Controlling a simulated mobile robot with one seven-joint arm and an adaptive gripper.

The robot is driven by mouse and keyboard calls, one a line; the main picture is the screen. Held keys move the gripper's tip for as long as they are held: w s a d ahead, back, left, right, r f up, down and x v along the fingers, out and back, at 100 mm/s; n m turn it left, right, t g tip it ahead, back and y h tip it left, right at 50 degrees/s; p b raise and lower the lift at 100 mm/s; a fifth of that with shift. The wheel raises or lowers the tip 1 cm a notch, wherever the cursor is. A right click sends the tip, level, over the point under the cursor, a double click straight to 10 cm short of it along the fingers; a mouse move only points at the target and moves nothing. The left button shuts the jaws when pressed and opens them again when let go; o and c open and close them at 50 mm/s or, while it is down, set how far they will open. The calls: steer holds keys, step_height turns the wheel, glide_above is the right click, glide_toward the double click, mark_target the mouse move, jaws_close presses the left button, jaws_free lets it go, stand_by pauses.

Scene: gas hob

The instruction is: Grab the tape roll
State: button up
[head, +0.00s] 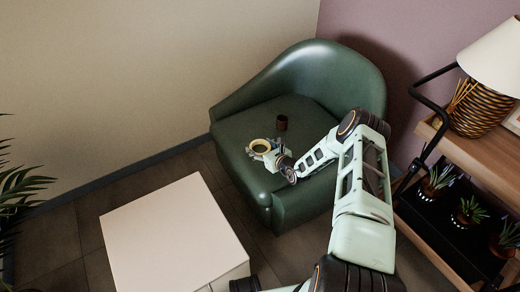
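A tan, ring-shaped tape roll (260,145) is over the seat of the green armchair (235,130), near its front left. My arm reaches in from the lower right, and my gripper (263,153) is right at the near side of the roll, overlapping its near rim in the head view. The fingers are small and partly merge with the roll. I cannot tell whether they are shut on it, or whether the roll rests on the seat.
A small dark brown cup (282,122) stands on the seat just behind the roll. The chair's curved back (335,75) rises behind. A white table (175,235) is at the lower left. A wooden shelf cart (490,165) with a lamp (490,75) and potted plants is at right.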

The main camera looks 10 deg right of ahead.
steer(key=c, duration=0.6)
steer(key=shift+r, duration=0.1)
